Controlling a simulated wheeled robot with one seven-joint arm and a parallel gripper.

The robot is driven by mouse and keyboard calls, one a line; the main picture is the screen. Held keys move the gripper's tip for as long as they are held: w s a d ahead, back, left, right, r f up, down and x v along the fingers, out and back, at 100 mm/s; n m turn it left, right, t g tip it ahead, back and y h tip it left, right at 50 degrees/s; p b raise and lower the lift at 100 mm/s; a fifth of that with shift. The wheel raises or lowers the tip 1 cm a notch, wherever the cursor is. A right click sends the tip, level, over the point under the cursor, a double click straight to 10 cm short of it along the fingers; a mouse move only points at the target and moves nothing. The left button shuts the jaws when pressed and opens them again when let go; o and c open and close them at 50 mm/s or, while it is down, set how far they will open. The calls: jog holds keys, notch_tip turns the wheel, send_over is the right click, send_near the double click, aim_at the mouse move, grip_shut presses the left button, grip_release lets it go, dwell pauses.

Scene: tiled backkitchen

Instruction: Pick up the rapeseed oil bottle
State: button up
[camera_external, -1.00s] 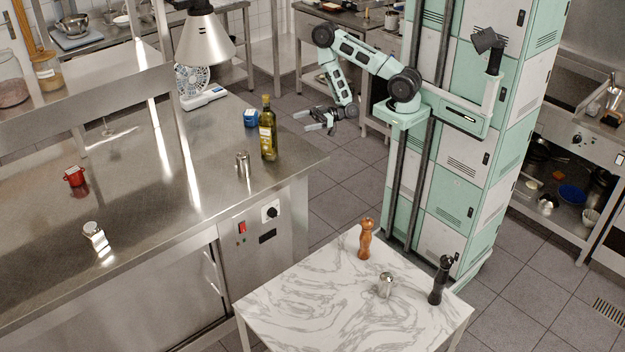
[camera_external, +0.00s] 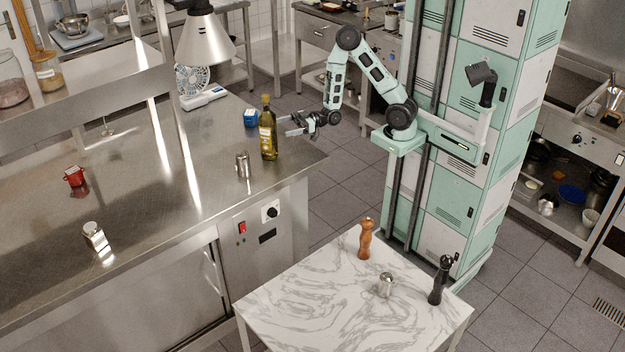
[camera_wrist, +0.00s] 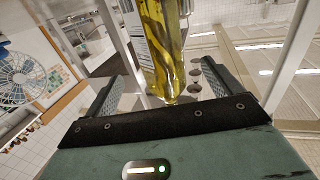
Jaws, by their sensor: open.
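The rapeseed oil bottle (camera_external: 268,135), tall with yellow-green oil and a pale label, stands upright on the steel counter near its right end. My gripper (camera_external: 288,127) is open just to the right of the bottle in the external view, with its fingers pointing toward it. In the wrist view the bottle (camera_wrist: 164,50) shows ahead, between the lines of the two spread fingers of my gripper (camera_wrist: 155,85). Its upper part is cut off by the frame edge. I cannot tell for sure whether the fingers touch it.
A steel shaker (camera_external: 242,165) stands in front of the bottle on the counter (camera_external: 130,190). A marble table (camera_external: 310,300) stands in front with two mills and a shaker.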

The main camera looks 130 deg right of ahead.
aim_at(268, 130)
jog(key=p+x, duration=0.1)
jog(key=x, duration=0.7)
jog(key=shift+w, duration=0.1)
jog(key=shift+r, duration=0.15)
jog(key=c, duration=1.7)
